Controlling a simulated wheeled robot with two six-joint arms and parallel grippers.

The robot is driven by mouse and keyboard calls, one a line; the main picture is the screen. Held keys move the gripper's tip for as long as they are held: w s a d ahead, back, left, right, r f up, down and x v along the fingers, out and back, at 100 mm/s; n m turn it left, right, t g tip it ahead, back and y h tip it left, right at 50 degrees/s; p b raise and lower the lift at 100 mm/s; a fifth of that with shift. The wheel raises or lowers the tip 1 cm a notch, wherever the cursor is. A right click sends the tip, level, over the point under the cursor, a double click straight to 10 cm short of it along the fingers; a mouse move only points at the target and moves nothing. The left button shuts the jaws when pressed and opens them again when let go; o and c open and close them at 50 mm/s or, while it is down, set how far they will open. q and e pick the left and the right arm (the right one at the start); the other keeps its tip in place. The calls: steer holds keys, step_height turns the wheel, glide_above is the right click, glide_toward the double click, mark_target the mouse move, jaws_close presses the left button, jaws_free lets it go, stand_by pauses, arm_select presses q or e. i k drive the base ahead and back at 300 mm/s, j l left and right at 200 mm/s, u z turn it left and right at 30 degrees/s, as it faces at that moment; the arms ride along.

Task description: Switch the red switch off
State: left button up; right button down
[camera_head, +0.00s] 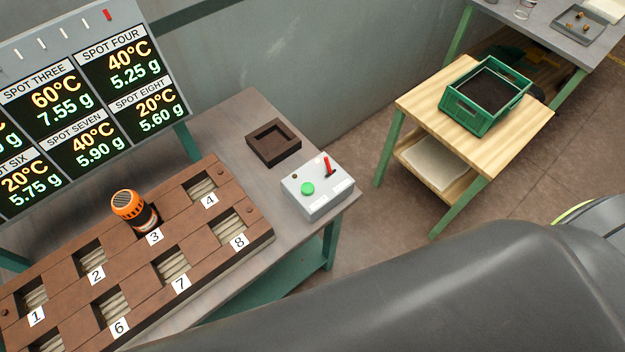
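A light grey control box (318,188) stands at the right end of the grey table. On its top are a red lever switch (328,167), tilted a little, and a green round button (307,188). A second small red lever (107,15) sits at the top right of the display board, beside several white ones. I cannot tell from this view which position either counts as off. A large dark arm link of mine crosses the lower right. Neither of my grippers shows.
A brown rack (255,241) with numbered slots fills the table's front; an orange-capped jar (130,206) stands at slot 3. An empty dark square tray (273,143) lies behind the box. A green crate (487,95) with dark contents stands on a wooden table (415,101).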

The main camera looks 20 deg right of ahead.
mark_target(330, 171)
steer(key=k+l, duration=0.1)
steer(key=l, duration=0.6)
steer(key=l+u, duration=0.1)
steer(key=l, duration=0.65)
steer(key=k+l, duration=0.15)
steer(key=l, duration=0.55)
